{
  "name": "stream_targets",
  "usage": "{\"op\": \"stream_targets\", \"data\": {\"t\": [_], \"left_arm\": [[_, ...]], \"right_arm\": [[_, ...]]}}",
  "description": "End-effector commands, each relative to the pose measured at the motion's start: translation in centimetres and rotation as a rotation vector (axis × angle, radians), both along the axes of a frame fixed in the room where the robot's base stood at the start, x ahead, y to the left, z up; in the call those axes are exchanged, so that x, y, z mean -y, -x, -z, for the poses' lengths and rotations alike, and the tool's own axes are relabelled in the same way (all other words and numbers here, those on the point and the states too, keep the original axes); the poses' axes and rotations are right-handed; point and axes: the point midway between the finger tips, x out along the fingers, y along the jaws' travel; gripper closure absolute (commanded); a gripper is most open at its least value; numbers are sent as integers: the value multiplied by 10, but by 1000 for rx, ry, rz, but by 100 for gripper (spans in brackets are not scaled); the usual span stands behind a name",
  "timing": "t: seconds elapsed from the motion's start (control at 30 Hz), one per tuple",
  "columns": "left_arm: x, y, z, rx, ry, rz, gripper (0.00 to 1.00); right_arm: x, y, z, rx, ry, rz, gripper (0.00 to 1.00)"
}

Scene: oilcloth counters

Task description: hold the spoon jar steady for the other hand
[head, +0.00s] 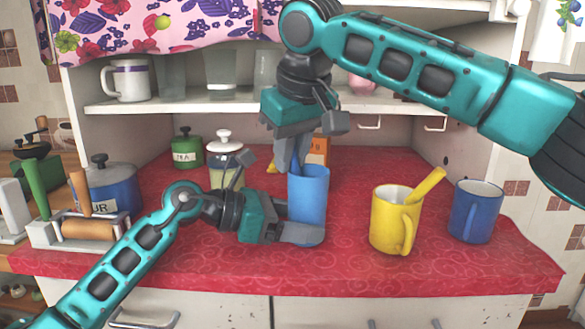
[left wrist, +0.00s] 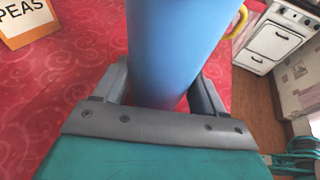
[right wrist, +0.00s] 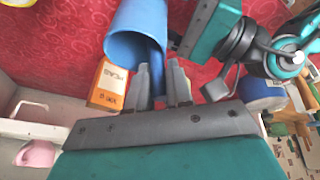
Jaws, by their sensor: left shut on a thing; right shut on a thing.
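The spoon jar is a tall blue jar (head: 309,196), upright on the red oilcloth. My left gripper (head: 311,236) is shut around its lower part. In the left wrist view the jar (left wrist: 170,45) stands between the two fingers (left wrist: 160,90). My right gripper (head: 291,165) points down at the jar's mouth, its fingertips at the left of the rim. In the right wrist view its fingers (right wrist: 163,82) are close together by the open mouth of the jar (right wrist: 135,30). A dark blue piece (right wrist: 156,58), perhaps a spoon handle, shows there; the grip on it is mostly hidden.
A yellow mug (head: 391,225) with a yellow handled thing sticking out and a blue mug (head: 475,212) stand to the right. An orange box (head: 318,148) is behind the jar. A lidded glass jar (head: 225,158), a green tin (head: 187,148) and a blue canister (head: 110,187) stand left.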

Motion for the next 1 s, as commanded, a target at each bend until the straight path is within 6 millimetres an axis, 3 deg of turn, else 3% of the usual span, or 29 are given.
{"op": "stream_targets", "data": {"t": [0.3, 0.5, 0.97, 1.0], "left_arm": [[-1, 0, 2, -2, -5, -1, 47], [0, 0, 1, -2, -3, -1, 47], [0, 0, 1, -1, -2, -1, 47], [0, 0, 1, -1, -2, -1, 26]], "right_arm": [[-1, 0, -60, 5, -4, 0, 100], [-1, 0, -88, 5, -3, -2, 100], [-2, 1, -99, 1, -4, -6, 100], [-2, 1, -99, 1, -4, -6, 100]]}}
